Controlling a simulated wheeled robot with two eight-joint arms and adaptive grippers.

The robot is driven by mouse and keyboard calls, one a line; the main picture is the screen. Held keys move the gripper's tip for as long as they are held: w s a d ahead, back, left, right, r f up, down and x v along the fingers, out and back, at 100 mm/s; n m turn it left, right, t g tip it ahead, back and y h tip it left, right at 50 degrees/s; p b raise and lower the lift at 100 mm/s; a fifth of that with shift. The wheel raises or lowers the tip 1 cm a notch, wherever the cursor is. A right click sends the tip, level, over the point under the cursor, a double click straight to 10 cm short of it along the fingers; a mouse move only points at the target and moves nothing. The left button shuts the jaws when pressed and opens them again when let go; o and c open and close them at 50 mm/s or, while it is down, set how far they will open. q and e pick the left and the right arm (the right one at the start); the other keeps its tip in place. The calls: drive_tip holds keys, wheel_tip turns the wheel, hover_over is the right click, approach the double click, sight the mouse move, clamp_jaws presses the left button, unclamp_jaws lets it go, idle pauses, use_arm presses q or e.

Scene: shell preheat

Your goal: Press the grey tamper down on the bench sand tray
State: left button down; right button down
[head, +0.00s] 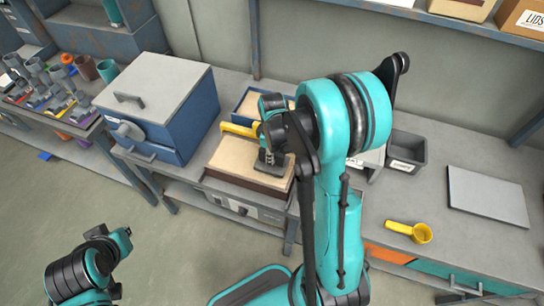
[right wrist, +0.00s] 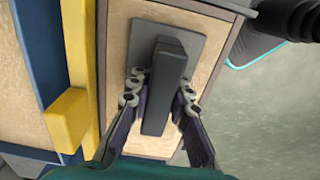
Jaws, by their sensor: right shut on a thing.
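The grey tamper (right wrist: 165,85) has a dark block handle standing on a flat square plate. It is over the bench sand tray (head: 227,178), a wooden-sided box of pale sand that also shows in the right wrist view (right wrist: 105,85). In the head view the tamper's plate (head: 262,170) is at the right part of the sand, partly behind my arm. My right gripper (right wrist: 161,98) is shut on the tamper's handle, one finger on each side. The plate looks flat on the sand, but I cannot tell how hard it touches. Only links of my left arm show, at lower left.
A yellow bar (head: 238,130) lies along the tray's back edge, with a blue sand-filled tray (head: 241,101) behind it. A blue oven-like box (head: 170,110) stands left. On the right are a dark bin (head: 407,150), a yellow scoop (head: 420,233) and a grey slab (head: 487,195).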

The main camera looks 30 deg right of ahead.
drive_tip(key=shift+f+b, duration=0.35)
drive_tip(key=shift+b, duration=0.05)
idle(1.4)
drive_tip(key=shift+r+p, duration=2.6)
drive_tip(key=shift+r, duration=0.95)
